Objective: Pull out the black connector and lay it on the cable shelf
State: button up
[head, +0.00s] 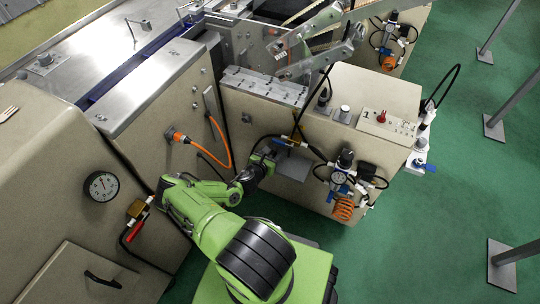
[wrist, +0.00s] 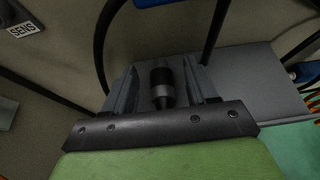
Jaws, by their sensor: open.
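A black connector (wrist: 162,88) with a grey band shows in the wrist view, between the two fingers of my gripper (wrist: 162,78). The fingers are apart, with a visible gap on each side of it. In the head view my gripper (head: 266,156) is at the front of the beige cabinet, just left of the grey cable shelf (head: 292,167). I cannot make out the connector in the head view, where my gripper covers that spot. The shelf (wrist: 255,75) also shows in the wrist view, bare, to the right of the fingers.
Black cables (wrist: 103,45) loop close around my gripper. An orange cable (head: 225,150) with its plug hangs on the cabinet to the left. A gauge with valves (head: 344,158) and an orange coil (head: 343,208) stand right of the shelf.

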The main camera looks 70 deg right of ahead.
jog(key=p+v, duration=0.4)
jog(key=v, duration=1.1)
jog(key=shift+a+r, duration=0.2)
jog(key=shift+a, duration=0.1)
jog(key=w+a+r+m+y+p, duration=0.1)
jog(key=w+a+r+m+y, duration=0.25)
jog(key=a+r+m, duration=0.35)
jog(key=w+a+r+m+y+p, duration=0.25)
jog(key=w+a+r, duration=0.2)
jog(key=r, duration=0.45)
jog(key=w+a+r+m+y, duration=0.2)
jog(key=w+a+r+m, duration=0.3)
jog(key=r, duration=0.3)
jog(key=s+a+r+m+t+y+p, duration=0.1)
jog(key=s+a+r+t+y, duration=0.1)
jog(key=a+r, duration=0.45)
jog(key=s+a+r+m+t+y+p, duration=0.1)
jog(key=a+r+m+t+y, duration=0.15)
jog(key=r, duration=0.75)
jog(key=s+a+r+n+t+p, duration=0.1)
jog(key=s+a+r+t, duration=0.1)
jog(key=s+a+r, duration=0.3)
jog(key=s+r+y, duration=0.1)
jog(key=s+r, duration=0.2)
jog(key=shift+s+a, duration=0.2)
jog(key=shift+s, duration=0.15)
